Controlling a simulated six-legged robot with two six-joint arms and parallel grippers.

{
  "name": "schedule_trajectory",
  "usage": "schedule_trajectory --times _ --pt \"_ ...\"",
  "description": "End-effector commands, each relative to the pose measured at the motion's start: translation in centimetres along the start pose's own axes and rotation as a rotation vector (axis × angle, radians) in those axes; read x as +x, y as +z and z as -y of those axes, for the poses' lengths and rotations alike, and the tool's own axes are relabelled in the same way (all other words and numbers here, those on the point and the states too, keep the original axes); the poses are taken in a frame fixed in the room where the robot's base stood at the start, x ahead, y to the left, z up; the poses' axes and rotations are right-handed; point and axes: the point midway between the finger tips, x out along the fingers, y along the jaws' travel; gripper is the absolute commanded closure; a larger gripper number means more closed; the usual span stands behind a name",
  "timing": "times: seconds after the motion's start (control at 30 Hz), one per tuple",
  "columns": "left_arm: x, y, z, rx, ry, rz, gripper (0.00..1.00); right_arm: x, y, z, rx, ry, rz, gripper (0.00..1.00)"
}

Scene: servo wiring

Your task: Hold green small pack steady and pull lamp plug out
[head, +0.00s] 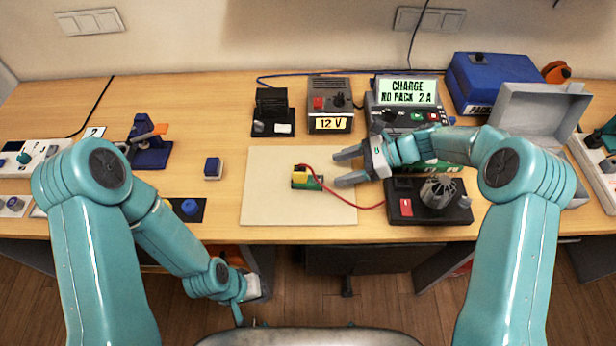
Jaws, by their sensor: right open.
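The green small pack (316,184) lies on the pale mat with a yellow plug (300,177) at its left end. A red lead rises from the pack area and runs right to the lamp (438,192) on its black base; I cannot tell exactly how the plug is seated. My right gripper (340,168) is open and empty, just right of the pack, fingers pointing left, apart from it. My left gripper (240,312) is low in front of the table's edge, away from the pack; its jaws are too small to judge.
The pale mat (270,207) is mostly clear. Behind stand a 12 V supply (330,90) and a charger (405,90) reading "NO PACK". An open grey case (540,110) stands right. A blue-topped block (213,168) stands left of the mat.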

Motion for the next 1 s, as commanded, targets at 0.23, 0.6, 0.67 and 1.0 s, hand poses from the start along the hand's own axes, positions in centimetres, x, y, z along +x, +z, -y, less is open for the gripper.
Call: schedule_trajectory --times 0.23,0.6,0.67,1.0 --pt "1.0 0.0 0.4 0.0 0.0 0.0 1.0 4.1 -0.2 -0.3 0.001 0.004 0.001 0.35" --pt "2.9 0.0 1.1 0.0 0.0 0.0 1.0 8.6 -0.2 0.0 -0.001 0.002 0.0 0.35" --pt "3.0 -0.1 1.1 0.0 0.0 0.0 1.0 8.9 -0.1 0.0 -0.001 0.001 0.0 0.35" --pt "3.0 -0.1 1.1 0.0 0.0 0.0 1.0 9.1 0.0 0.2 0.0 0.0 0.0 0.35"
